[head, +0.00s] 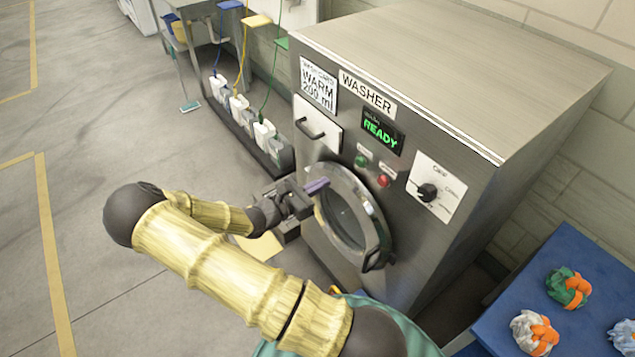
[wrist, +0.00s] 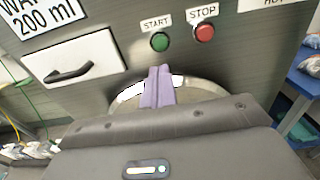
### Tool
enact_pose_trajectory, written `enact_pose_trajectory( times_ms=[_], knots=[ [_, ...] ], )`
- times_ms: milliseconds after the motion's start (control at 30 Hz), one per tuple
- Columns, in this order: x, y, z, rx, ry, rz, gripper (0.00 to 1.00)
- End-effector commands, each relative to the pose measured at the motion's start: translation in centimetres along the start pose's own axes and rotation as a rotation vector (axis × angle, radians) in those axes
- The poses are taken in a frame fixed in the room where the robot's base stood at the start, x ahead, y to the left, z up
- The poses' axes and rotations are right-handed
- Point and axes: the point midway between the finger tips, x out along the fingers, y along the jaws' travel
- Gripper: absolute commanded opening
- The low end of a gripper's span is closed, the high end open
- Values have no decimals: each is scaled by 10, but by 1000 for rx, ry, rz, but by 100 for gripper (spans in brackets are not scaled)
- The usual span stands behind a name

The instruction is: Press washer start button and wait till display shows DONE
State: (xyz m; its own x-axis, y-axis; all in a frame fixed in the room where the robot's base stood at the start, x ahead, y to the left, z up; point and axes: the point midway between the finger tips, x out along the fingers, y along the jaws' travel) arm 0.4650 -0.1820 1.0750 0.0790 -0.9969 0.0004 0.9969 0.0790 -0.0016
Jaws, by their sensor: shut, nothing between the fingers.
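The steel washer (head: 420,75) stands against the wall, and its display (head: 382,131) reads READY in green. The green start button (head: 361,160) is on the front panel above the round door, and it also shows under a START label in the wrist view (wrist: 159,42). The red stop button (head: 382,181) is to its right, also in the wrist view (wrist: 204,32). My gripper (head: 318,186) is shut and empty in front of the washer, below the start button. Its purple fingertips (wrist: 158,85) point up toward the green button in the wrist view, apart from it.
The round door (head: 345,207) looks closed. A drawer with a dark handle (head: 312,128) is left of the buttons, and a dial (head: 428,192) is to their right. A blue table (head: 510,290) with tied bundles stands at the right. Open floor lies left.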

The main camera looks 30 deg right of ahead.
Motion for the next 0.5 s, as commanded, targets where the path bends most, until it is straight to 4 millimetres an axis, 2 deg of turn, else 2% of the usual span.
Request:
enact_pose_trajectory(
  times_ms=[100,500],
  knots=[
    [23,-1,4,-1,-2,-5,0],
    [91,-1,5,-1,-1,-4,0]
  ],
)
